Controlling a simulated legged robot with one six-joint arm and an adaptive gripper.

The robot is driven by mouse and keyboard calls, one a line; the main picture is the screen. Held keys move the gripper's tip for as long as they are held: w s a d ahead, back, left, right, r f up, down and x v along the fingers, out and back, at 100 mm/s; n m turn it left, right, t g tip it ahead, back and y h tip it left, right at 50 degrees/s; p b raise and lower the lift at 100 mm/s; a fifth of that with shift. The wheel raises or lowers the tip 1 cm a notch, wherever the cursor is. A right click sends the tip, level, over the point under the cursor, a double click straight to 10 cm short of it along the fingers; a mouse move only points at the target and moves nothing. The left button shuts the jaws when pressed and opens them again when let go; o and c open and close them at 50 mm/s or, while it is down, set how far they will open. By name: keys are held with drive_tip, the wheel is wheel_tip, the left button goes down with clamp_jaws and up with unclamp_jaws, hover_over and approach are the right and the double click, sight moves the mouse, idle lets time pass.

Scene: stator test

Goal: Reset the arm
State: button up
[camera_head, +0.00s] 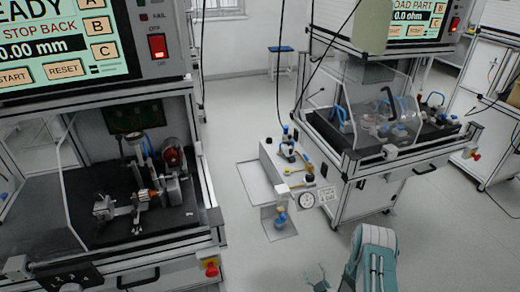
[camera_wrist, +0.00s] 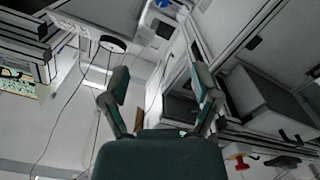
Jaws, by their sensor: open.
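My gripper (camera_wrist: 161,84) shows in the wrist view with its two dark green fingers spread wide apart. Nothing sits between the fingers, and only background equipment shows past them. The wrist view is strongly tilted. In the head view, a teal and grey part of my arm (camera_head: 374,262) rises from the bottom edge, right of the middle. A small teal shape shows at the bottom edge to its left, too cut off to tell clearly. No held object is in view.
A test bench (camera_head: 110,235) with a dark work surface stands at the left, its screen above. A second bench (camera_head: 425,150) with a clear cover stands at the right. Grey floor (camera_head: 240,125) is open between the benches.

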drive_tip(key=w+d+r+g+h, duration=0.1)
drive_tip(key=w+r, duration=0.3)
drive_tip(key=r, duration=0.4)
drive_tip(key=w+r+m+g+h, duration=0.1)
drive_tip(key=w+r+g+h, duration=0.15)
drive_tip(key=r, duration=0.45)
drive_tip(key=w+d+r+g, duration=0.1)
drive_tip(key=w+r, duration=0.4)
drive_tip(key=r, duration=0.3)
drive_tip(key=s+r+m+g+h, duration=0.15)
drive_tip(key=s+r, duration=0.25)
drive_tip(key=r, duration=0.6)
drive_tip(key=s+a+r+m+g+h, duration=0.2)
drive_tip(key=s+r+m, duration=0.2)
drive_tip(key=s+r, duration=0.8)
drive_tip(key=s+a+r+m+g, duration=0.1)
drive_tip(key=s+a+r, duration=0.1)
drive_tip(key=s, duration=0.8)
drive_tip(key=s+a+r+m+g+y, duration=0.1)
drive_tip(key=s+a+r+m+g, duration=0.1)
drive_tip(key=s, duration=0.9)
drive_tip(key=shift+a+r, duration=0.15)
drive_tip(key=shift+a, duration=0.1)
